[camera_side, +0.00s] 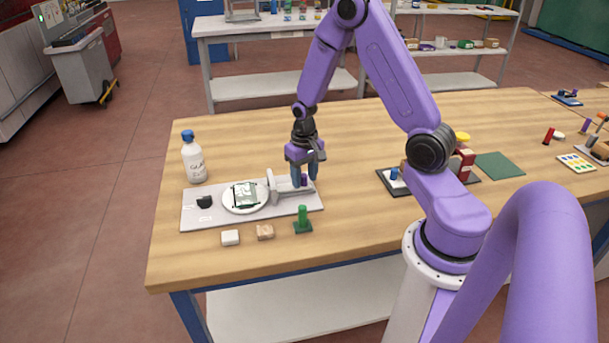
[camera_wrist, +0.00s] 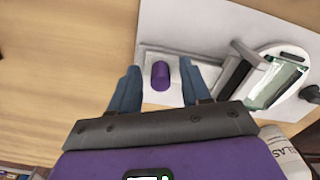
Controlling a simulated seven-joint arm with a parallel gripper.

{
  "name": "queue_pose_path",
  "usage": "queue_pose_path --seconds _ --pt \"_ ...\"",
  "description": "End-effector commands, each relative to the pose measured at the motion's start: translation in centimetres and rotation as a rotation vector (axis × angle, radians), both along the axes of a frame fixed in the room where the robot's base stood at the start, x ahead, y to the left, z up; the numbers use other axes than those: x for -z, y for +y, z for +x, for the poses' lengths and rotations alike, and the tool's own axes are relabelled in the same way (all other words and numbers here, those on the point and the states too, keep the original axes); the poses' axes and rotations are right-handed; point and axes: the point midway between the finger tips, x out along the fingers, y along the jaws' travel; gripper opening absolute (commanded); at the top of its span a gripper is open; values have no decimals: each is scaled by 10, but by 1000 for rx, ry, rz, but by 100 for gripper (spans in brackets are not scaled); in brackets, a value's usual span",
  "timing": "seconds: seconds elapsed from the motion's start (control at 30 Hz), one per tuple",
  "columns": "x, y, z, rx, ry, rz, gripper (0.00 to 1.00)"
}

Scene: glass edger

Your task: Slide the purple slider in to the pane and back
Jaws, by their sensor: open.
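The purple slider (camera_side: 304,180) stands near the right end of a light grey base plate (camera_side: 188,221). In the wrist view the slider's purple knob (camera_wrist: 160,75) sits on a pale block between my two blue fingers. My gripper (camera_side: 306,178) is open around the knob, pointing down, with a gap on both sides in the wrist view (camera_wrist: 158,88). The glass pane (camera_side: 245,194) lies on a round white disc (camera_side: 230,206) left of the slider. A grey upright piece (camera_side: 271,186) stands between the disc and the slider. My fingers partly hide the slider in the side view.
A white bottle with a blue cap (camera_side: 194,162) stands behind the plate. A dark piece (camera_side: 204,202) sits at the plate's left. Table is clear at back.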

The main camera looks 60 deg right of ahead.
Motion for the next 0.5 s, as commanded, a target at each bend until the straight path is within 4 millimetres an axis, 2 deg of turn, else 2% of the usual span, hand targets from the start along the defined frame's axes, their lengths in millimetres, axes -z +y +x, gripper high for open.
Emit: queue_pose_path --seconds 0.03,0.17,0.37,0.5 --pt "0 0 0 0 0 0 44" --pt "0 0 0 0 0 0 2" --pt "0 2 2 -1 0 0 0" --pt "0 14 14 -2 1 0 0"
